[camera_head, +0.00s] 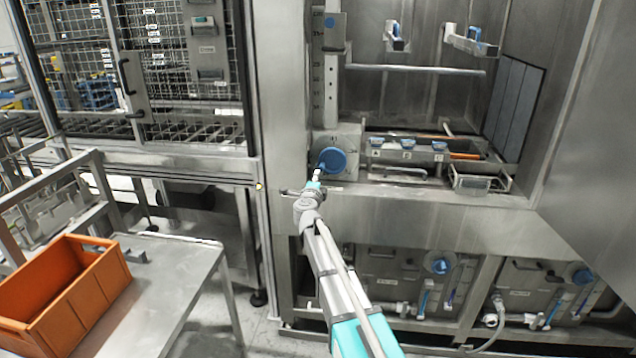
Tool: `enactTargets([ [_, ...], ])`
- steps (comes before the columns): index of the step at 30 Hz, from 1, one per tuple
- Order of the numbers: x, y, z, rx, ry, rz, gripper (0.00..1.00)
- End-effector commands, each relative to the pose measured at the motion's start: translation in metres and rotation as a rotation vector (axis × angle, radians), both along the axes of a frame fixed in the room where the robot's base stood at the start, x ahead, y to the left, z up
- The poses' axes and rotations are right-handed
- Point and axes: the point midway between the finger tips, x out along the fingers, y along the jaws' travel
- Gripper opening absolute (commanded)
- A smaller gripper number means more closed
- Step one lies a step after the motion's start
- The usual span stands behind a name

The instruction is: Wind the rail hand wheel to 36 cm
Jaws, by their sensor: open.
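The blue hand wheel (334,160) is on a metal plate at the lower left of the open washer chamber. A vertical scale strip (331,85) with small marks rises above it; its numbers are too small to read surely. A horizontal rail (415,69) crosses the chamber from the strip's side. My gripper (317,174) is open, just in front of and below the wheel's left edge. My gripper hides a little of the area below the wheel, and I cannot tell whether it touches the wheel.
Blue-handled nozzles (396,38) hang above. A large panel (590,150) stands at the right. An orange crate (100,285) sits on a metal table (165,290) at left.

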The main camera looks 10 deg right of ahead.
Motion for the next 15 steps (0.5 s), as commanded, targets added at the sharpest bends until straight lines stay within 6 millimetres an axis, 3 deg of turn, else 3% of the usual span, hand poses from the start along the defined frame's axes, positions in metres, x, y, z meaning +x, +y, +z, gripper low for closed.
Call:
enactTargets([
  [15,0.016,-0.005,0.0,-0.001,0.0,0.0,0.63],
])
